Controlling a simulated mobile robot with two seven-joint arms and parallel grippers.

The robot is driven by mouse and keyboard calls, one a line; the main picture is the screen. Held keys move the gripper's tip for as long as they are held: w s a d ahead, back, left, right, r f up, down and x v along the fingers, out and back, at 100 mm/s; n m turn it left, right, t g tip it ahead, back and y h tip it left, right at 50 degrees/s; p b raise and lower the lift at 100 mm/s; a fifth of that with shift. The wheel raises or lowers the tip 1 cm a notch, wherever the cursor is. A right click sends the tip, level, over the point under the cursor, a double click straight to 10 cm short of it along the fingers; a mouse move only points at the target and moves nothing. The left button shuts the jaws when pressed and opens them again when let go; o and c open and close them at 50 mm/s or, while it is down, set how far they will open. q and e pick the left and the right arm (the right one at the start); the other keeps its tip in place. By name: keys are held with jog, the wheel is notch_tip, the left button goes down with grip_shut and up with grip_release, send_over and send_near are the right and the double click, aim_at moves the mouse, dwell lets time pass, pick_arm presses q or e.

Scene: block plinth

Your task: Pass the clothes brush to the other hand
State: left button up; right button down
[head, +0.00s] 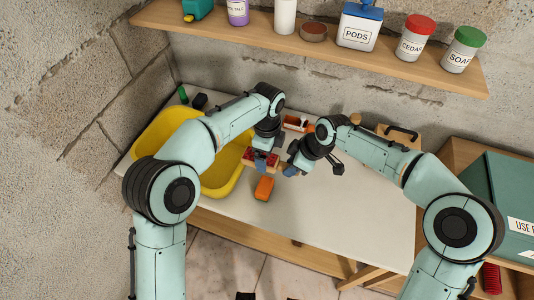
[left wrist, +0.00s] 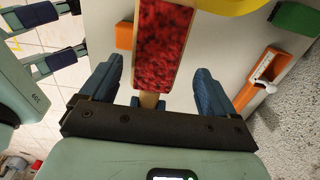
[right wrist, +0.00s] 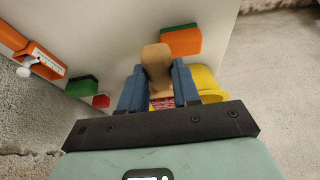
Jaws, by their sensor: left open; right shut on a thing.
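The clothes brush has a wooden body and red bristles. In the left wrist view its red bristle face (left wrist: 166,45) points toward the camera. My left gripper (left wrist: 155,85) is open, with a finger on each side of the brush's narrow wooden part and gaps between. In the right wrist view the wooden end of the brush (right wrist: 157,62) stands between the fingers of my right gripper (right wrist: 158,85), which is shut on it. In the head view the brush (head: 249,164) is above the worktop, with my left gripper (head: 264,156) over it and my right gripper (head: 291,169) at its right.
An orange block (head: 264,188) lies on the worktop (head: 345,215) below the brush. A yellow basin (head: 226,180) is at the left. An orange holder (head: 297,123) lies near the wall. A shelf (head: 390,72) with containers hangs above. The worktop's right side is mostly clear.

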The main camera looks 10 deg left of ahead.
pick_arm(q)
jog(key=shift+f, duration=0.65)
jog(key=c, duration=1.2)
pick_arm(e)
jog(key=c, duration=0.7)
grip_release()
jog(key=shift+c, duration=0.2)
